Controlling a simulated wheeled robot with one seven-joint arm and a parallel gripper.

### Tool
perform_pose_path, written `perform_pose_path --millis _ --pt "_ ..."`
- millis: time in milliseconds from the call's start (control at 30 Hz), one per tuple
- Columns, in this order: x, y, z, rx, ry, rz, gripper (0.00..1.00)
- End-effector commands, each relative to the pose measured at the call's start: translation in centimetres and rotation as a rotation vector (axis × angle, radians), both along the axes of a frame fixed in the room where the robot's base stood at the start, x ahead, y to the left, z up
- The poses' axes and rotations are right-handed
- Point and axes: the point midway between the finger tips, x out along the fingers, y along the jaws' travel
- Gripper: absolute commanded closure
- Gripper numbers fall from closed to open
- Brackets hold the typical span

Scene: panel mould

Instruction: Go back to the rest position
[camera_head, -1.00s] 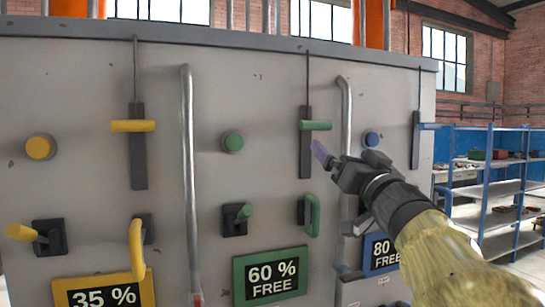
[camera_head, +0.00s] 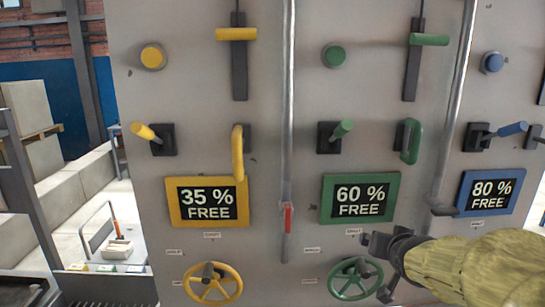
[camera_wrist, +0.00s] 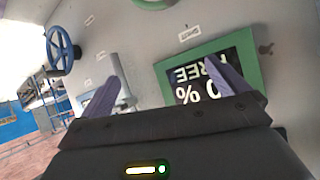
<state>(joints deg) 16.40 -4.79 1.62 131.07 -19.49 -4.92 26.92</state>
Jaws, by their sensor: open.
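My gripper (camera_head: 385,265) is at the lower right in the head view, in front of the panel beside the green valve wheel (camera_head: 356,278), partly covering that wheel's right side. Its fingertips are hard to make out there. In the wrist view its two purple fingers (camera_wrist: 166,88) stand wide apart with nothing between them. The green-framed "60 % FREE" display (camera_head: 360,198) is above the gripper in the head view; it appears upside down behind the right finger in the wrist view (camera_wrist: 257,62).
The grey panel (camera_head: 262,150) carries yellow, green and blue buttons, levers and handles. A blue wheel (camera_wrist: 60,48) shows at the left in the wrist view. Concrete blocks (camera_head: 60,190) stand left of the panel.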

Motion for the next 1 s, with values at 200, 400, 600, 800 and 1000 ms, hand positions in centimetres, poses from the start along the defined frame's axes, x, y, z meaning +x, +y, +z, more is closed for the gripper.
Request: perform_pose_path --millis 200,400,600,800,1000 --pt "-5.8 5.6 -11.2 -0.002 0.391 0.133 0.0" --pt "-12.8 9.9 -17.7 -0.001 0.702 0.283 0.0" --pt "-15.4 11.1 -19.3 0.002 0.801 0.339 0.0" --pt "-15.3 11.0 -19.2 0.002 0.798 0.337 0.0" --pt "-15.3 11.0 -19.2 0.001 0.795 0.336 0.0"
